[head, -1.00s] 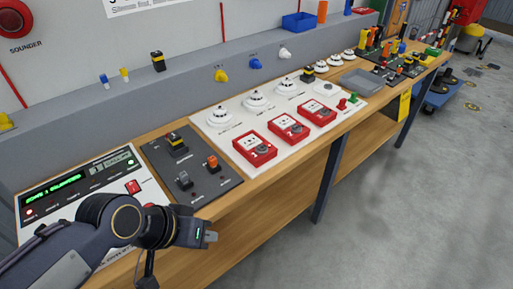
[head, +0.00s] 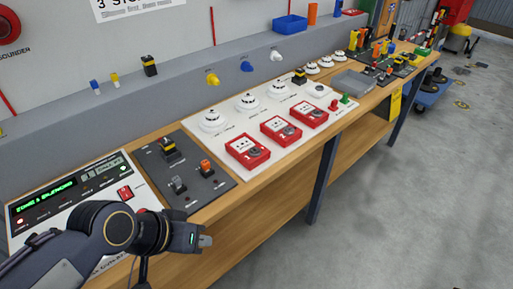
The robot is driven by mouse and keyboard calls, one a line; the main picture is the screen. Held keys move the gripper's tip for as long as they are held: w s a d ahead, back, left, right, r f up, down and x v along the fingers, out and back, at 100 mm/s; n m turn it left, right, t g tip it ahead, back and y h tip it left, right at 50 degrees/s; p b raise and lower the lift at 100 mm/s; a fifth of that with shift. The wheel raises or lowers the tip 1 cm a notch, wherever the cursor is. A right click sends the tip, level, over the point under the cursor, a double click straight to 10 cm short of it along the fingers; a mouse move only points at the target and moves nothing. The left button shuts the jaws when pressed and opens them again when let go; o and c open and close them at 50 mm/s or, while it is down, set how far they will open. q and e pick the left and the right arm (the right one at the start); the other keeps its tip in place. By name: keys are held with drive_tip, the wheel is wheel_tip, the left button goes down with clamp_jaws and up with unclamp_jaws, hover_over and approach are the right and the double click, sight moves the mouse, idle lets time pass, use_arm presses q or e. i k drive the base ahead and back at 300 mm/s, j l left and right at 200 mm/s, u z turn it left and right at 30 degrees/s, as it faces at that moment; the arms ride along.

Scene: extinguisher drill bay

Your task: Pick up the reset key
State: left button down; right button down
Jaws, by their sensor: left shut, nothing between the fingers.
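I cannot tell for sure which thing is the reset key. A dark panel (head: 185,172) on the bench carries a black-and-yellow piece (head: 169,150), a grey piece (head: 178,186) and an orange piece (head: 206,168). My left gripper (head: 206,241) is shut and empty, in front of the bench's front edge and nearer to me than the dark panel. It is apart from these pieces. My right gripper is not in view.
A white alarm panel (head: 75,195) with a green display lies partly behind my left arm. A white board (head: 220,143) holds red call points (head: 247,151) and round detectors (head: 211,119). A grey tray (head: 353,81) sits farther along. Open floor (head: 400,220) lies right.

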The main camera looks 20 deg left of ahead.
sight(335, 103)
drive_tip(key=i+u, duration=0.1)
drive_tip(key=u, duration=0.7)
drive_tip(key=i+l+u, duration=0.3)
drive_tip(key=l+u, duration=0.3)
drive_tip(key=i+l+u, duration=0.15)
drive_tip(key=l+u, duration=0.2)
drive_tip(key=l, duration=0.2)
drive_tip(key=i+l, duration=0.1)
drive_tip(key=l, duration=0.35)
drive_tip(key=i+l, duration=0.1)
drive_tip(key=l, duration=0.4)
drive_tip(key=i+l+u, duration=0.1)
drive_tip(key=l, duration=0.35)
